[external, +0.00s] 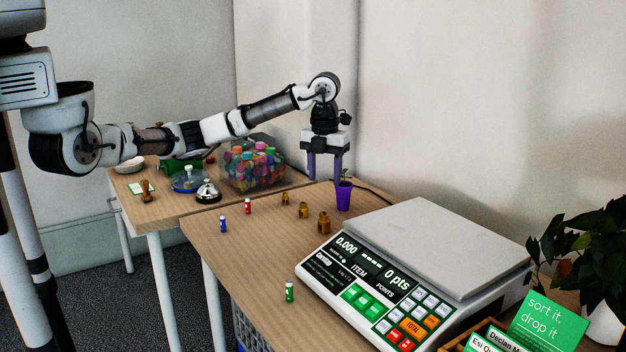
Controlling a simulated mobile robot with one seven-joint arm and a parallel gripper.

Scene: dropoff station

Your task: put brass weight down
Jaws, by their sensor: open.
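Three brass weights stand on the wooden table (236,255): a small one (285,198), a middle one (303,210) and a larger one (323,223). All are upright and apart from each other. My gripper (325,179) points down with its purple fingers spread and nothing visible between them. It appears above and behind the weights in the picture; its exact height over the table is hard to tell. None of the weights touches the fingers.
A large scale (410,270) fills the table's right. Small batteries (289,291) stand near the front. A clear box of colourful pieces (252,168) and a bell (207,192) are on the left table.

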